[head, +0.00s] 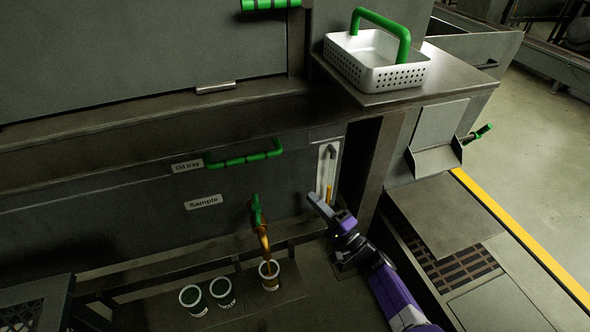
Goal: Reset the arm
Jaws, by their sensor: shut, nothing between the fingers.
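My gripper (320,203) is shut and empty at the end of my purple arm, in the lower right middle of the head view. It is in front of the machine's dark panel (110,223), just below a gauge (329,178) with an amber lower part. I cannot tell whether it touches anything. To its left, a brass tap (264,241) with a green handle (256,211) has an amber stream below it, over a cup (269,275). Two more cups, one left (193,300) and one beside it (222,291), stand further left.
A green Oil tray handle (244,159) sits on the panel. A white perforated basket (377,62) with a green handle stands on the ledge at upper right. A hatch with a green lever (477,134) is at right. Open floor (535,175) lies beyond a yellow line (530,241).

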